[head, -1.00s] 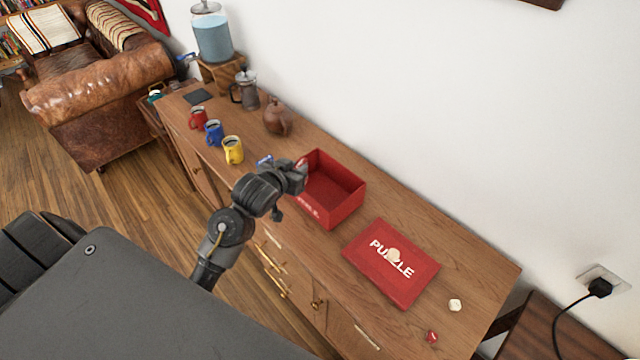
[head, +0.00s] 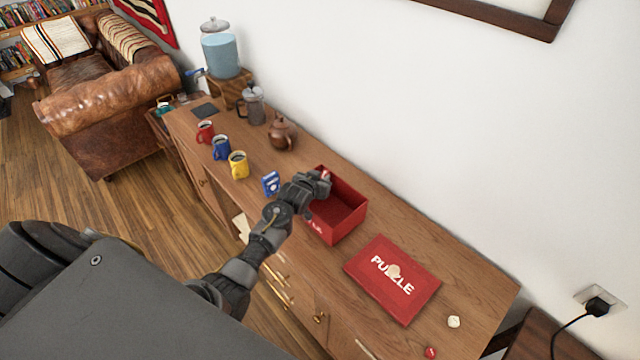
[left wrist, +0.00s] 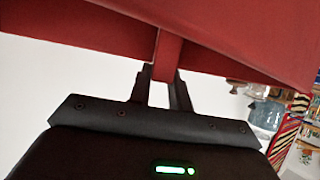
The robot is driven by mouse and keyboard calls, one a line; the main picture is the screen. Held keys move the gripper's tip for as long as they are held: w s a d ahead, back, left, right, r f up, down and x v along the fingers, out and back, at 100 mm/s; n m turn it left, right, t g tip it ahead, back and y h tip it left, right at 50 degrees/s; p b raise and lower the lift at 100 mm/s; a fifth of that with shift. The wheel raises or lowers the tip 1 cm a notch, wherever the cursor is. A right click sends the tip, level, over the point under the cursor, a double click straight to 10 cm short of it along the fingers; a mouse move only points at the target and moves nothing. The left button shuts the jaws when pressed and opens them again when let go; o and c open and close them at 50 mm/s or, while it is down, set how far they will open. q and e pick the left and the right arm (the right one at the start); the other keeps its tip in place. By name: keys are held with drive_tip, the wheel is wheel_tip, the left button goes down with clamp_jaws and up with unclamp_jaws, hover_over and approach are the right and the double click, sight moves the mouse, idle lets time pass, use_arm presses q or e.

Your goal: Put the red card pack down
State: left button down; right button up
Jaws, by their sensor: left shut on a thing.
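My left gripper (head: 326,178) is over the far-left part of the open red box (head: 350,222). It is shut on the red card pack (head: 326,174), of which only a small red and white bit shows in the head view. In the left wrist view a narrow red piece (left wrist: 168,56) sits between the two fingers (left wrist: 160,85), with large red surfaces beyond it. Whether the pack touches the box cannot be told. My right gripper is not in view.
A blue card pack (head: 271,183) stands left of the box on the wooden sideboard (head: 470,285). The red puzzle lid (head: 412,302) lies to the right, near a white die (head: 454,322) and a red die (head: 431,352). Mugs (head: 238,165) and a teapot (head: 282,133) stand farther back.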

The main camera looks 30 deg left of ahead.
use_arm(q)
wheel_tip(320, 180, down, 3)
idle(0.3)
drive_tip(key=shift+f, duration=0.15)
drive_tip(key=c, duration=1.3)
unclamp_jaws()
